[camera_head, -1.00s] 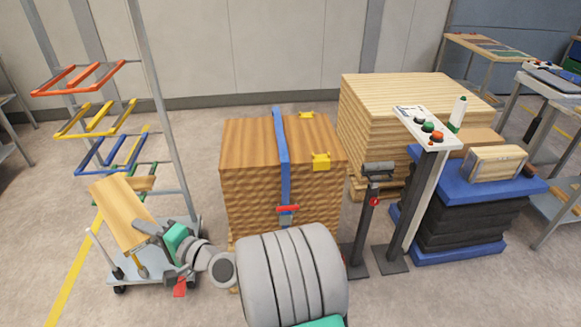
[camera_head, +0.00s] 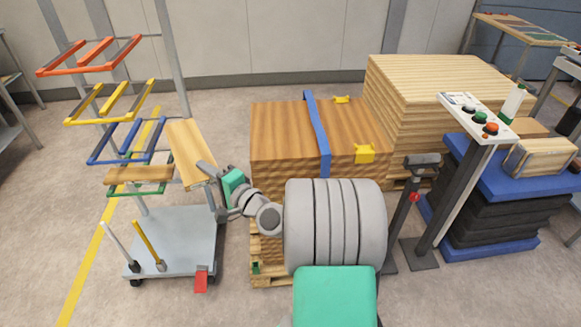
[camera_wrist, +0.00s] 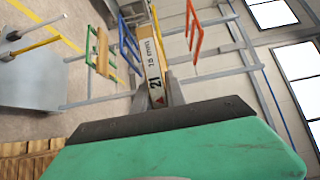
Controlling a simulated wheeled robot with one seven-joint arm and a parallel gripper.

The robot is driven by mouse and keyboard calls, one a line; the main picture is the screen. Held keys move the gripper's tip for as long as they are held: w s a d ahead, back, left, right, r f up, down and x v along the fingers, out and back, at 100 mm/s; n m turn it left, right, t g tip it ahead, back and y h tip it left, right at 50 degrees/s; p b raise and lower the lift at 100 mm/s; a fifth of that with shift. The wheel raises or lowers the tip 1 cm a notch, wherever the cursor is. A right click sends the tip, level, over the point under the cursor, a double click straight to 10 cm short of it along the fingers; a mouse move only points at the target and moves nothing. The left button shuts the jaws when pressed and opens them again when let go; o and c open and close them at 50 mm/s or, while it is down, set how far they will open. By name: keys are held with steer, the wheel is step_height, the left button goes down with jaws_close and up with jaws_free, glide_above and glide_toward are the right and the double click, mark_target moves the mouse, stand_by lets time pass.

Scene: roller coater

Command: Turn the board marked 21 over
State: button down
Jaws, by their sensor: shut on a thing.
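A light wooden board (camera_head: 188,148) is in my gripper (camera_head: 209,185), held steeply tilted in the air just right of the coloured rack. My gripper is shut on the board's near end. In the wrist view the board (camera_wrist: 151,62) stretches away from the jaws (camera_wrist: 158,94), and its narrow edge reads 21 and 18 mm with a red triangle. Its broad faces are hardly seen there. Another wooden board (camera_head: 138,175) lies on the green rack level (camera_head: 150,189); it also shows in the wrist view (camera_wrist: 102,50).
The rack has red (camera_head: 60,71), yellow (camera_head: 85,119) and blue (camera_head: 100,158) levels above the green one. Its grey cart base (camera_head: 185,240) carries a white and a yellow post. A strapped wood stack (camera_head: 275,140) stands close right of my gripper. A button post (camera_head: 480,120) is farther right.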

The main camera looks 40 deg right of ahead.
steer(key=s+d+f+m+h+b, duration=0.1)
steer(key=d+f+b, duration=0.5)
steer(key=d, duration=0.8)
steer(key=s+d+f+m+h+b, duration=0.2)
steer(key=d+f+h+b, duration=0.4)
steer(key=d, duration=0.8)
steer(key=shift+d+f+m+b, duration=0.2)
steer(key=shift+f+m+b, duration=0.4)
steer(key=shift+f+m, duration=0.15)
steer(key=c, duration=1.3)
jaws_free()
steer(key=shift+f, duration=0.1)
